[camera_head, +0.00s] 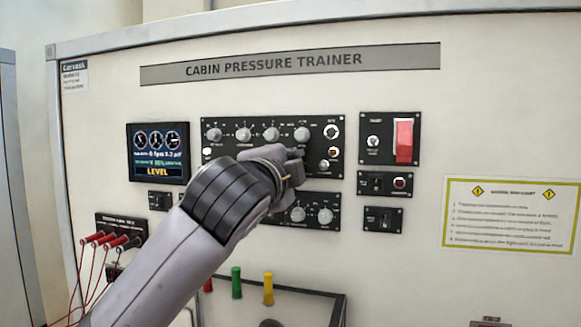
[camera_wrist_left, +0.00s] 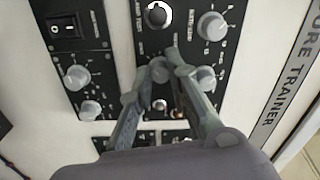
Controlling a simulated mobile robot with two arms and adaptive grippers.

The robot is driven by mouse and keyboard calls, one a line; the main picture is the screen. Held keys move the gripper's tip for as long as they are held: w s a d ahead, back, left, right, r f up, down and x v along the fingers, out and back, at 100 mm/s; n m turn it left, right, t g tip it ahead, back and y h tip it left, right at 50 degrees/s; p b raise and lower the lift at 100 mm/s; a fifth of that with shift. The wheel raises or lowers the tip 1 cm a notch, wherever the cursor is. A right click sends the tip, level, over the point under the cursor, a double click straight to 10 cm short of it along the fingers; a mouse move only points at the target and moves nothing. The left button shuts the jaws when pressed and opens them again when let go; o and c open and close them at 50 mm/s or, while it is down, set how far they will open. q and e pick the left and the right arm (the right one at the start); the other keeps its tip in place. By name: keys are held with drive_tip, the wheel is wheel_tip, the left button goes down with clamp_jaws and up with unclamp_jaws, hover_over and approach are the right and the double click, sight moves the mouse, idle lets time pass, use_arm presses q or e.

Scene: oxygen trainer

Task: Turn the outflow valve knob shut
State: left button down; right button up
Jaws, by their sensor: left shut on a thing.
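My left gripper (camera_head: 293,160) reaches in from the lower left to the upper control panel (camera_head: 318,123) of the trainer. In the left wrist view its fingers (camera_wrist_left: 165,72) close around a round grey knob (camera_wrist_left: 159,69) below the panel's top row. I cannot read this knob's label, so I cannot confirm from it that it is the outflow valve knob. In the head view my gripper hides this knob. Its turned position cannot be told. My right gripper is not in view.
Other knobs sit close by: a top-row knob (camera_head: 302,134), and lower-panel knobs (camera_head: 298,214) and (camera_head: 325,215). A red switch cover (camera_head: 404,140) is to the right, a display (camera_head: 158,153) to the left. Red leads (camera_head: 97,237) hang at lower left.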

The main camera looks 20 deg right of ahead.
use_arm(q)
drive_tip(key=c, duration=1.5)
unclamp_jaws()
drive_tip(key=v, duration=1.2)
drive_tip(key=shift+a, duration=0.1)
